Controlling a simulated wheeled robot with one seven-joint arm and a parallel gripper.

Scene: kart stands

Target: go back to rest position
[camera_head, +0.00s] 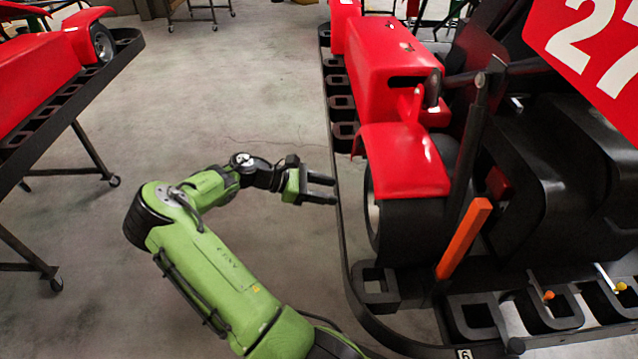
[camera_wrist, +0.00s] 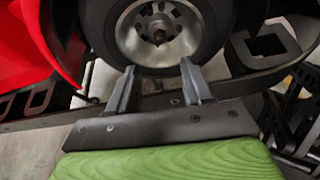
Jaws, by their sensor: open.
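My gripper (camera_head: 322,189) is open and empty at the end of my green arm. In the head view it points right, toward the side rail of the kart stand on the right, with its fingertips close to the rail. Whether they touch it I cannot tell. In the wrist view both fingers of my gripper (camera_wrist: 160,88) stand apart, in front of a kart wheel with a silver rim (camera_wrist: 157,34). Nothing is between the fingers.
A red kart (camera_head: 395,65) with a black tyre sits on a dark stand (camera_head: 347,250) at the right. An orange bar (camera_head: 463,239) rises beside it. Another stand (camera_head: 75,78) with a red kart is at the left. Grey floor (camera_head: 240,90) between the stands is clear.

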